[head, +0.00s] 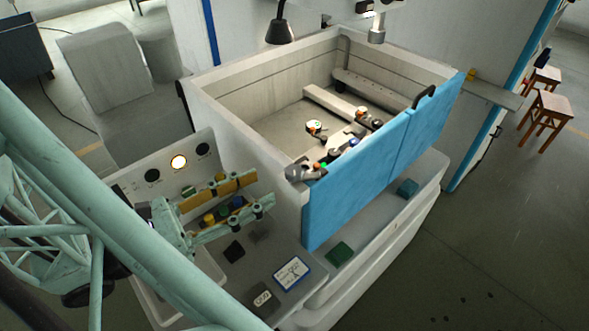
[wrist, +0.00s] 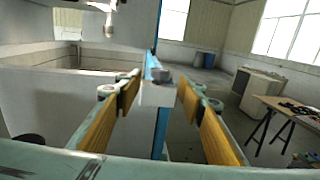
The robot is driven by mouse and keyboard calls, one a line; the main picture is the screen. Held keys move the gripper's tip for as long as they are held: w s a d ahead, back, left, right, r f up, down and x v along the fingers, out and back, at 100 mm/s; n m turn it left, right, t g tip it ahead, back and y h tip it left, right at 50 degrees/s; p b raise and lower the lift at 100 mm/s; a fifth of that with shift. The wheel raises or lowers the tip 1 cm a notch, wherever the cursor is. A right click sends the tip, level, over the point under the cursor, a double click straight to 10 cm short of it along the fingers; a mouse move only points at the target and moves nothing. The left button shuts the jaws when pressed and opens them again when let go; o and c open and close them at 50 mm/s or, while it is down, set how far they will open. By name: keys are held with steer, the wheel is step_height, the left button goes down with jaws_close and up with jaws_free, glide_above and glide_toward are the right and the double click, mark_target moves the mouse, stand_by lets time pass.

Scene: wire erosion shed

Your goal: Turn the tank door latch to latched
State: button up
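The tank door (head: 345,190) is a blue panel, standing upright along the front of the grey tank (head: 250,135). The tank door latch (head: 301,173) is a small grey lever at the door's near left top corner. In the wrist view the latch (wrist: 157,94) is a pale grey block at the blue door edge (wrist: 161,130), between my fingers in the picture. My gripper (head: 263,188) is open and empty, a little short of the latch at its left, fingers pointing towards it. In the wrist view its yellow-padded fingers (wrist: 158,82) stand apart on both sides. I see no contact.
Fixtures and parts lie inside the tank. A black handle (head: 424,96) tops the door's far part.

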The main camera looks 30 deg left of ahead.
mark_target(286, 176)
steer(key=shift+x, duration=5.2)
steer(key=shift+c, duration=0.3)
steer(key=c, duration=0.8)
